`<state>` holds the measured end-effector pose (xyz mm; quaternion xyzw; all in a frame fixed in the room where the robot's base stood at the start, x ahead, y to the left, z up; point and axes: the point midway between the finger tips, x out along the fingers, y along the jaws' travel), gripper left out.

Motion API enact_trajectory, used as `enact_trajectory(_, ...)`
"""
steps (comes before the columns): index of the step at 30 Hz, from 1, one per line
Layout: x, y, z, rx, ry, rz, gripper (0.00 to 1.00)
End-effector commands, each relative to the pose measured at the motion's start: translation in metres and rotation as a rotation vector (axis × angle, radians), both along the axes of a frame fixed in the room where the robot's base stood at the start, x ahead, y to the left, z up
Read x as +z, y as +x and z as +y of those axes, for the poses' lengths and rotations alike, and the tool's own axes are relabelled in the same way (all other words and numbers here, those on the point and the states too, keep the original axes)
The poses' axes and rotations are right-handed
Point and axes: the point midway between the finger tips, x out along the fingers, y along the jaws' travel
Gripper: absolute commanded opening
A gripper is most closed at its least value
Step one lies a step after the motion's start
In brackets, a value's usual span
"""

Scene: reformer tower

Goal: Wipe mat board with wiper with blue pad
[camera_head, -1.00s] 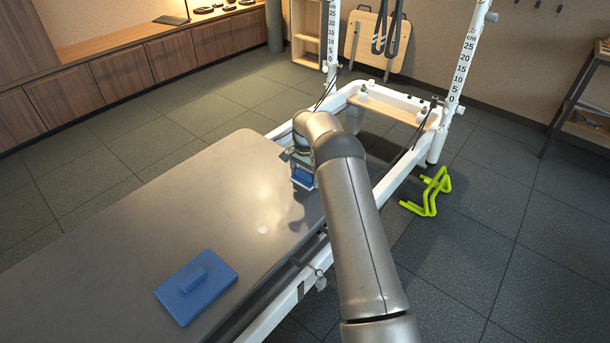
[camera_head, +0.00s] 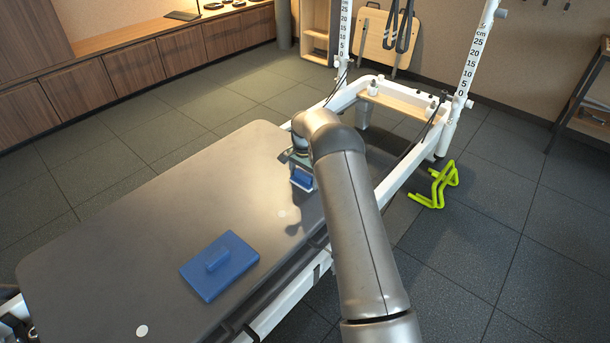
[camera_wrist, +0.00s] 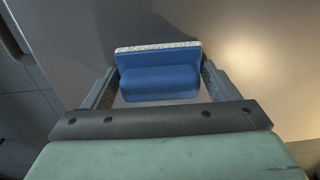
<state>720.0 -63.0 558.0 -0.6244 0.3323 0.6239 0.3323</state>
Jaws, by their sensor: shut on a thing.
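The mat board is a grey-brown padded bed (camera_head: 110,235) on a white frame. My gripper (camera_head: 300,172) is shut on a wiper (camera_head: 302,179) with a blue body and a whitish lower edge, over the far right part of the board. In the wrist view the wiper (camera_wrist: 158,82) sits between the two fingers, its pale speckled edge outward. Whether it touches the board cannot be told. A second, all-blue wiper (camera_head: 219,266) lies flat on the near part of the board, handle up. A small pale mark (camera_head: 282,213) and a round white spot (camera_head: 142,331) show on the board.
White frame posts (camera_head: 468,70) with scales rise beyond the board's far end. A yellow-green stand (camera_head: 434,186) is on the floor at the right. A wooden cabinet (camera_head: 150,60) lines the back left. Open floor lies between cabinet and board.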

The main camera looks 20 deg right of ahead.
Motion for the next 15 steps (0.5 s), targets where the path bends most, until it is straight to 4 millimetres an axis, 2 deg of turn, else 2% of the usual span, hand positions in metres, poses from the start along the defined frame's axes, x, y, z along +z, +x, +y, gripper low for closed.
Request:
enact_trajectory(5,0.005,-0.002,0.002,0.000,0.001,0.003,0.60)
enact_trajectory(7,0.027,-0.001,0.002,0.000,0.000,-0.004,0.60)
enact_trajectory(15,0.049,-0.002,0.002,-0.001,0.001,0.001,0.60)
